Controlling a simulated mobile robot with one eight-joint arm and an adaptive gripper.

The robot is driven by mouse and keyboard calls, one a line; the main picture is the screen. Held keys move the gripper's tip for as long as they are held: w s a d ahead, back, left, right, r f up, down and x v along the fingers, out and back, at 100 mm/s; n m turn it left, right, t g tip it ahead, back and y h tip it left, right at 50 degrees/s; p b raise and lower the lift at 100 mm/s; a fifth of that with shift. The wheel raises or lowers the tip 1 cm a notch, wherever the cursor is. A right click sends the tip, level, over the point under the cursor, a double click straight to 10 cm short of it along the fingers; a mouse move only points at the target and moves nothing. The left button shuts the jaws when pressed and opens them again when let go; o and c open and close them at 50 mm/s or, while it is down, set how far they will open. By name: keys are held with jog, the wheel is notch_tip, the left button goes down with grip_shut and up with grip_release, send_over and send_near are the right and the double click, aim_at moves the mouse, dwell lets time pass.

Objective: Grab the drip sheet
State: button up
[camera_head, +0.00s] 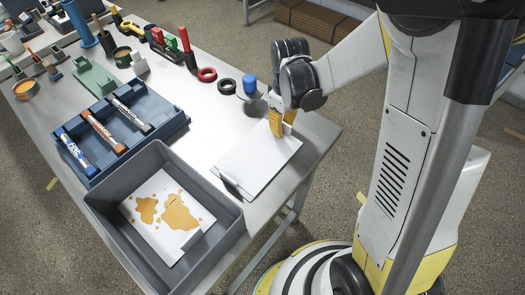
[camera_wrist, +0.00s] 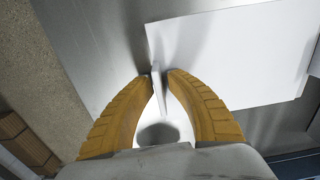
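A white sheet (camera_head: 262,150) lies flat on the metal table, near its right edge, with a small dark clip or tab at its lower left end. The sheet also shows in the wrist view (camera_wrist: 245,50). A thin white upright tab (camera_wrist: 157,88) stands at the sheet's left edge there. My gripper (camera_wrist: 160,77) has its two yellow fingertips close on either side of this tab. I cannot tell whether they press on it. In the head view my gripper (camera_head: 283,128) points down at the sheet's far end. Another white sheet with orange stains (camera_head: 158,216) lies in a grey tray.
The deep grey tray (camera_head: 228,208) stands at the table's near end. A blue tray (camera_head: 181,115) beside it holds several markers. Tape rolls (camera_head: 207,74), clamps and other tools crowd the far part. The table edge (camera_head: 322,140) is close to my gripper.

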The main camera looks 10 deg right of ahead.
grip_shut()
jog(key=shift+r, duration=0.1)
